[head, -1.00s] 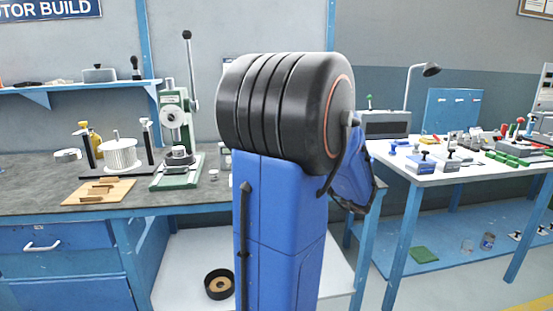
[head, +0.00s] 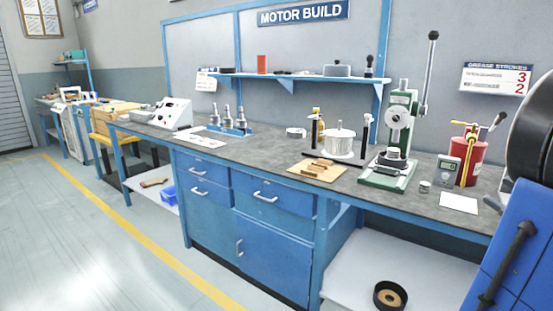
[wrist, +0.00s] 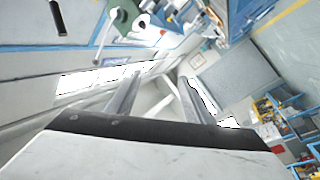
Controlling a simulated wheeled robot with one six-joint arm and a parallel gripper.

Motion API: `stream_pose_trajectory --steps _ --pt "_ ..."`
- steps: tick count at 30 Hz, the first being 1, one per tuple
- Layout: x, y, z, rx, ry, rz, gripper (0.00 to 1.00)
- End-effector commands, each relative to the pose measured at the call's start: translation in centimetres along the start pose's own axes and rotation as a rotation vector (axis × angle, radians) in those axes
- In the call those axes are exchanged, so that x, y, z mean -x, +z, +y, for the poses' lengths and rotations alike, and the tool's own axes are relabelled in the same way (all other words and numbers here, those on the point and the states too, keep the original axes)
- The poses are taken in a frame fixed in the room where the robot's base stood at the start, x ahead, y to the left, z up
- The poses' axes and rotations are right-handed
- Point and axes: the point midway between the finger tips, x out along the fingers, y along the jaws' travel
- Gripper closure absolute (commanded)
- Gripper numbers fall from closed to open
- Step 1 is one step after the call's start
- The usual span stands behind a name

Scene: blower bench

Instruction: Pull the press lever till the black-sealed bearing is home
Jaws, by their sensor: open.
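The green and white arbor press (head: 397,130) stands on the grey bench right of centre in the head view. Its press lever (head: 427,75) points almost straight up, with a black knob at the top. A dark round part (head: 396,153) sits low on the press under the ram; I cannot make out a black-sealed bearing or how deep it sits. My gripper (wrist: 161,82) is open and empty in the wrist view, its two fingers apart and away from the lever. Green and white parts, probably the press, show at the top of the wrist view.
The front bench edge is clear before the press.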

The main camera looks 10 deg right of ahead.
Motion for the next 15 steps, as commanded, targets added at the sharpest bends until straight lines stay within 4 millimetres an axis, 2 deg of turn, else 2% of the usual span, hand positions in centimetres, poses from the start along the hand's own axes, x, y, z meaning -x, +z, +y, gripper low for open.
stream_pose_trajectory --steps 6,10,15 --pt "-5.8 -0.2 -7.4 -0.275 -0.241 -0.081 0.53" --pt "-8.2 -0.5 -12.3 -0.434 -0.381 -0.172 0.53" --pt "-10.0 -1.1 -18.7 -0.607 -0.541 -0.325 0.53"
